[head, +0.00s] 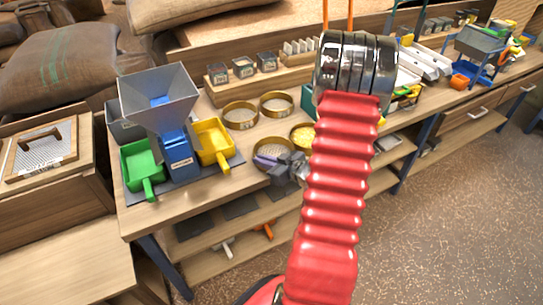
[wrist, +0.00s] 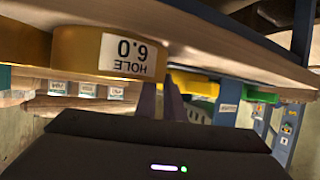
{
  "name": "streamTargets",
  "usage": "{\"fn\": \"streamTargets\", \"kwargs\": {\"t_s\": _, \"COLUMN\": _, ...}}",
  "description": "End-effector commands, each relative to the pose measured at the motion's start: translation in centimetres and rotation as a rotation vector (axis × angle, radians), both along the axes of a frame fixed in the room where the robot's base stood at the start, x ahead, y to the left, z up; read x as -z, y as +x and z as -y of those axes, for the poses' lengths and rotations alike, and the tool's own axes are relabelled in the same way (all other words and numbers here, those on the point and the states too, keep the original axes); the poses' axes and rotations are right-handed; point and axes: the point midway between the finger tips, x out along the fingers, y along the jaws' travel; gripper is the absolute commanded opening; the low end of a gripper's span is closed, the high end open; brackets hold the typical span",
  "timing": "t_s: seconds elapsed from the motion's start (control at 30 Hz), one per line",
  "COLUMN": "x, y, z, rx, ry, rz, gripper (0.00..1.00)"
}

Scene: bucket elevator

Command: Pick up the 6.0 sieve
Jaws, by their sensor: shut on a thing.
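The 6.0 sieve, a brass ring with a white label, shows upside down in the wrist view (wrist: 75,45), its label reading 6.0 HOLE. In the head view, the front brass sieve (head: 262,146) on the bench is beside my gripper (head: 268,161). My gripper's dark purple fingers (wrist: 162,102) are close together beside the labelled side of the ring in the wrist view, shut on the sieve's rim. The exact contact is partly hidden. The sieve looks level, at or very near the bench top.
A grey hopper on a blue stand (head: 178,150), a green scoop (head: 141,163) and a yellow scoop (head: 213,140) are at the left.

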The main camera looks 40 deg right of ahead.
Motion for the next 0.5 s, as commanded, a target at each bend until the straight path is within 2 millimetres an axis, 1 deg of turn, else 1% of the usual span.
{"fn": "streamTargets", "kwargs": {"t_s": 0.27, "x": 0.1, "y": -0.1, "z": -0.1, "rx": -0.001, "ry": 0.003, "rz": -0.005, "gripper": 0.00}}
{"fn": "streamTargets", "kwargs": {"t_s": 0.37, "x": -0.2, "y": -0.1, "z": -0.1, "rx": 0.000, "ry": 0.003, "rz": -0.004, "gripper": 0.00}}
{"fn": "streamTargets", "kwargs": {"t_s": 0.5, "x": -1.1, "y": -0.1, "z": 0.0, "rx": 0.000, "ry": 0.001, "rz": -0.002, "gripper": 0.00}}
